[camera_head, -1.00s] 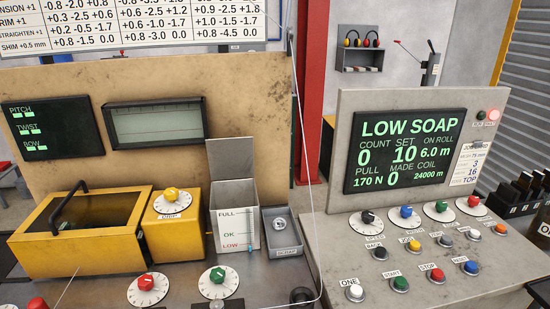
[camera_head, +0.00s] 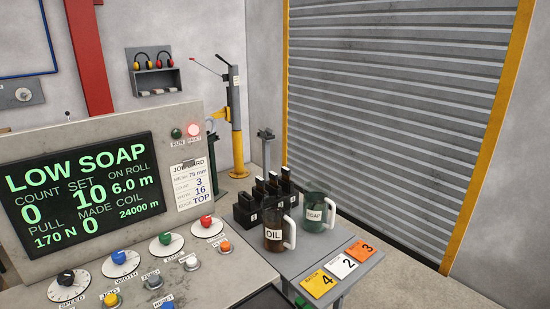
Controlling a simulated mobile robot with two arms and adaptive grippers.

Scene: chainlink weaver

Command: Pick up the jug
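Two jugs stand upright side by side on a small grey side table (camera_head: 283,268) to the right of the control panel. The nearer jug (camera_head: 274,238) is brown, has a white handle on its right and a label reading OIL. The jug behind it (camera_head: 314,214) is grey-green and see-through, has a white handle on its right and a label reading SOAP. Neither gripper shows in the head view.
A black rack (camera_head: 247,211) with several dark upright blocks stands behind the jugs. Numbered yellow, white and orange cards (camera_head: 319,284) lie at the table's front right. The control panel (camera_head: 85,185) reads LOW SOAP. A roller shutter (camera_head: 400,110) closes the back; floor at right is clear.

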